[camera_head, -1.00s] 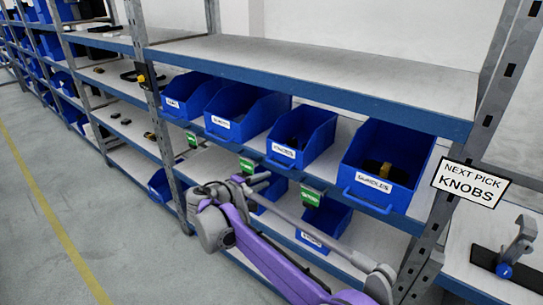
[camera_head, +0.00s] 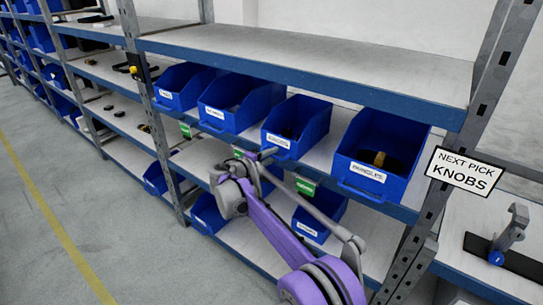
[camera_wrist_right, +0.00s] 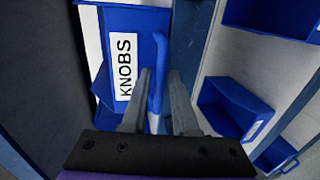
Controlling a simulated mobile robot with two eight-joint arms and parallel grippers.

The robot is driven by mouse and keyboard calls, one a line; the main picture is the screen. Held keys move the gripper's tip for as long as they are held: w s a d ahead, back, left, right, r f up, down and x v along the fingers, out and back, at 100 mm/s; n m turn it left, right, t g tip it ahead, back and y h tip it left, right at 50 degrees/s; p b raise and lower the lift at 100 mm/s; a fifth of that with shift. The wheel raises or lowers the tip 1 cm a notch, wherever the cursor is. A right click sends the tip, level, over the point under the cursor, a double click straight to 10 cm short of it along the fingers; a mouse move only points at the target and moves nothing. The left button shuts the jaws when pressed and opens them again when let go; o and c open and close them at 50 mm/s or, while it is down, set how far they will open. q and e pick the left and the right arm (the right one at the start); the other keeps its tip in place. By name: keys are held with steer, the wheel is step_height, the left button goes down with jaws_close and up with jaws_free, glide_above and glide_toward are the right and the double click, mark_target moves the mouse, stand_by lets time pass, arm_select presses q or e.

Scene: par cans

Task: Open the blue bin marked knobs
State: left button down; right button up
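The blue bin marked KNOBS (camera_head: 312,133) is the third from the left in the row of bins on the middle shelf. Its white label (camera_wrist_right: 123,66) reads clearly in the right wrist view. The blue handle (camera_wrist_right: 157,75) stands out from its front. My right gripper (camera_head: 268,154) is at the bin's lower front in the head view. In the right wrist view its two fingers (camera_wrist_right: 160,95) are apart, one on each side of the handle, with a narrow gap visible. My left gripper is not in view.
More blue bins stand beside it: a wide one on the left (camera_head: 236,112) and a larger one on the right (camera_head: 384,150). The shelf edge (camera_head: 402,213) runs below them, with green tags (camera_head: 305,186). Lower bins (camera_head: 320,215) sit underneath. A sign (camera_head: 465,171) reads "NEXT PICK KNOBS".

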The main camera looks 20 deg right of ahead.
steer(key=shift+c, duration=0.3)
jaws_close()
stand_by(1.2)
